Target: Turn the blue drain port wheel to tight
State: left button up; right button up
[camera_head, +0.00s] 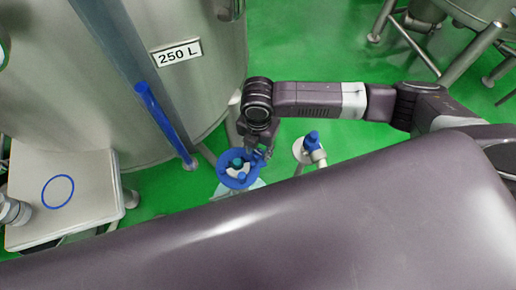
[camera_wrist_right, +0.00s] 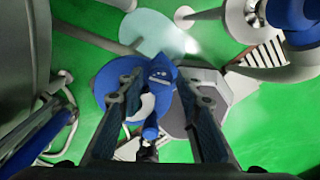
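The blue drain port wheel (camera_head: 239,180) is low on the floor side of the steel tank, with a pale part and a teal centre inside its rim. My right gripper (camera_head: 257,153) is over its right, upper edge, pointing down. In the right wrist view the wheel (camera_wrist_right: 104,78) lies beyond and between the two fingers of my right gripper (camera_wrist_right: 156,86). The fingers are spread, with a blue piece of the wheel showing between the tips. I cannot tell whether they touch it. My left gripper is not in view.
A steel tank (camera_head: 209,62) marked 250 L stands at the upper left with a blue bar handle (camera_head: 160,118) beside it. A blue-topped valve (camera_head: 311,142) stands right of the wheel. A pale box (camera_head: 85,205) with a blue ring is at left. Green floor (camera_head: 310,45) is open behind.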

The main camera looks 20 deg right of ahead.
grip_shut()
jog(key=shift+r+m+p, duration=0.25)
jog(key=shift+m+p, duration=0.25)
jog(key=shift+p, duration=0.45)
jog(key=m+p, duration=0.9)
jog(key=p, duration=0.2)
jog(key=m+p, duration=0.3)
jog(key=m, duration=0.1)
jog(key=m+p, duration=0.3)
jog(key=shift+m, duration=0.4)
jog(key=m+p, duration=0.1)
jog(key=m, duration=0.2)
jog(key=shift+p, duration=0.4)
jog(key=shift+w+f+m+p, duration=0.15)
jog(key=shift+m+p, duration=0.45)
jog(key=shift+m, duration=1)
